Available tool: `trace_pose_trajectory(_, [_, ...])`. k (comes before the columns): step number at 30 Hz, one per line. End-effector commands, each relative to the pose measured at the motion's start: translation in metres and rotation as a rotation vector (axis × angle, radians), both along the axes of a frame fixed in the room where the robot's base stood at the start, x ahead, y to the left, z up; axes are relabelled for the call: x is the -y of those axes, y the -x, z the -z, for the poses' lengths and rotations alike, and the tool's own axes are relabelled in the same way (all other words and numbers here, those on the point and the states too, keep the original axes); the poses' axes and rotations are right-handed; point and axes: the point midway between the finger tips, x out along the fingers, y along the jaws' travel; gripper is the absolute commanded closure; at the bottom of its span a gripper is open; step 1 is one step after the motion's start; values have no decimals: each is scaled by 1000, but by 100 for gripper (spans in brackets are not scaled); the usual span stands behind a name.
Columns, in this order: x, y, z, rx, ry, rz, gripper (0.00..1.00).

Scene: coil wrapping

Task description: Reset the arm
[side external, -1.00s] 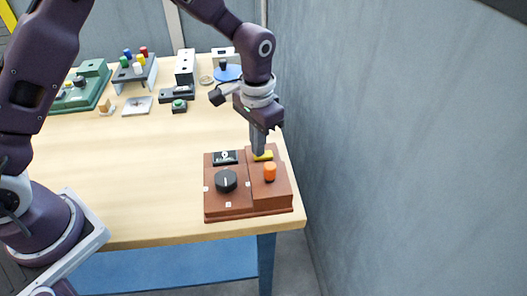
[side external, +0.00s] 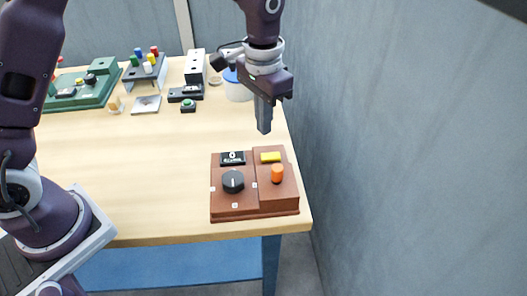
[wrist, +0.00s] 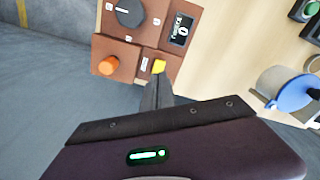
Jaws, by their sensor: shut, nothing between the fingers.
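My gripper (side external: 264,128) is shut and empty, pointing down in the air above and behind the brown control box (side external: 232,206). The box has a black dial (side external: 233,181), an orange knob (side external: 277,173), a yellow button (side external: 270,157) and a small black display (side external: 232,158) that reads 0. In the wrist view my shut fingers (wrist: 158,80) point toward the yellow button (wrist: 159,66), with the orange knob (wrist: 108,65) and black dial (wrist: 130,12) beyond. In the side view the fingertips are clear of the button.
A white and blue round thing (wrist: 290,90) stands on the table behind my gripper. A green board (side external: 85,93), a stand with coloured pegs (side external: 147,72) and small devices are at the back. A grey wall (side external: 410,160) runs close on the right. The table's middle (side external: 130,165) is clear.

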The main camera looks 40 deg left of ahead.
Motion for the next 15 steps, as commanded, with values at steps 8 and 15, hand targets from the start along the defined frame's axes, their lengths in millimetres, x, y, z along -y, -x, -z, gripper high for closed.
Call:
trace_pose_trajectory(8, [-63, 112, -127, 235, 39, -124, 100])
trace_pose_trajectory(15, [-94, 227, -139, 428, 60, -226, 100])
